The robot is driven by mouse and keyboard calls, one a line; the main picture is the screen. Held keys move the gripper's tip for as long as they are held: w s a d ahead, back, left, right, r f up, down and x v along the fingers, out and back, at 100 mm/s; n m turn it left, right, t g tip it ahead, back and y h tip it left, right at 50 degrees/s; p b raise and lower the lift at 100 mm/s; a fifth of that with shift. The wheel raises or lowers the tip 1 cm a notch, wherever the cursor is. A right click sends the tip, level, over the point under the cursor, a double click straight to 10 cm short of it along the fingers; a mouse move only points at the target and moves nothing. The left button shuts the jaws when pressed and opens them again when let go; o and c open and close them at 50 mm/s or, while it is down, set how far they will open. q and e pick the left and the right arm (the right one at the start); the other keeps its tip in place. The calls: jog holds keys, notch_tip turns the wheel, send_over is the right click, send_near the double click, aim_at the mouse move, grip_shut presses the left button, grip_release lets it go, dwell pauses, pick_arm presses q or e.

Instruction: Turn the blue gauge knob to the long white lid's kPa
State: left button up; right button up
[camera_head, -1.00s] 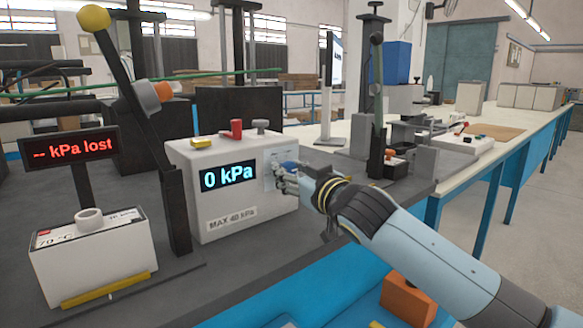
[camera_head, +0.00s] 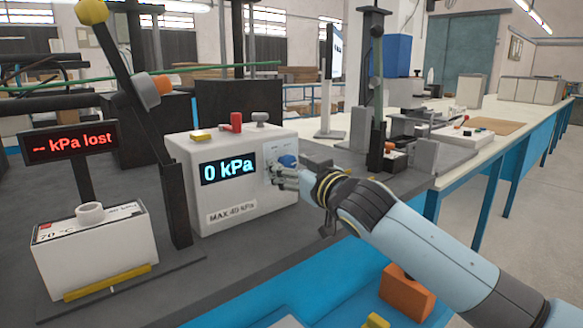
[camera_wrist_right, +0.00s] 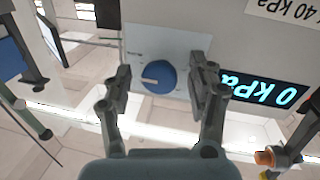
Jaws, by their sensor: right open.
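The blue gauge knob (camera_head: 288,161) is on the front of a white box (camera_head: 243,211) whose display reads "0 kPa". In the right wrist view the knob (camera_wrist_right: 154,78) is round, with a pale pointer line toward the picture's left. My right gripper (camera_head: 283,175) is open at the panel. In its wrist view the fingers (camera_wrist_right: 161,84) stand on either side of the knob, with gaps visible. A long white box with a white lid (camera_head: 118,217) stands at left; its label shows "70 °C", and its kPa figure is too small to read surely. My left gripper is not in view.
A dark lever with a yellow ball (camera_head: 93,12) rises between the two boxes. Red, yellow and grey pieces sit on the gauge box. Dark fixtures stand close right of it.

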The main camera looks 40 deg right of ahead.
jog(key=shift+s, duration=0.25)
jog(key=s+a, duration=0.1)
jog(key=s, duration=1)
jog(key=shift+s, duration=0.25)
